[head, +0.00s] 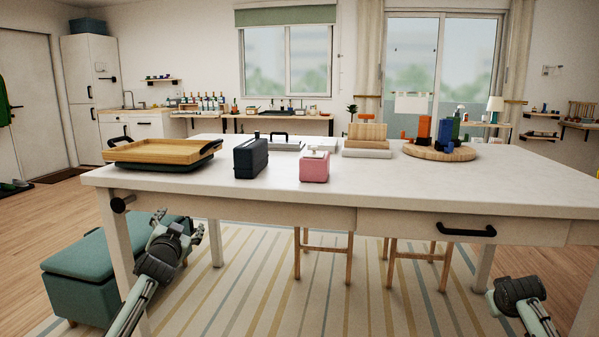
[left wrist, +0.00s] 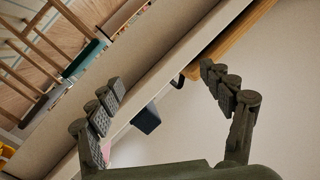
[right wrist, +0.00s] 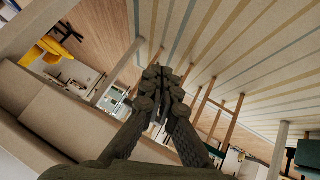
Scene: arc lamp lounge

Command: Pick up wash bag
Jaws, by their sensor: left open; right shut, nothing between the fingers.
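A dark navy box-shaped bag (head: 251,158), which looks like the wash bag, stands upright on the white table (head: 430,187) near its front edge. The left wrist view shows it as a small dark block (left wrist: 147,119) between the fingers but farther off. My left gripper (head: 178,222) is open and empty, below the tabletop level and in front of the table's left end. My right gripper (right wrist: 160,78) is shut and empty in the right wrist view. In the head view its arm is low at the right and its fingertips cannot be made out.
A pink box (head: 314,167) stands to the bag's right. A wooden tray (head: 163,151) with dark handles lies to its left. Behind are a grey flat case (head: 287,146) and a round board (head: 440,153) with coloured blocks. A teal bench (head: 90,275) is at left. The table's right front is bare.

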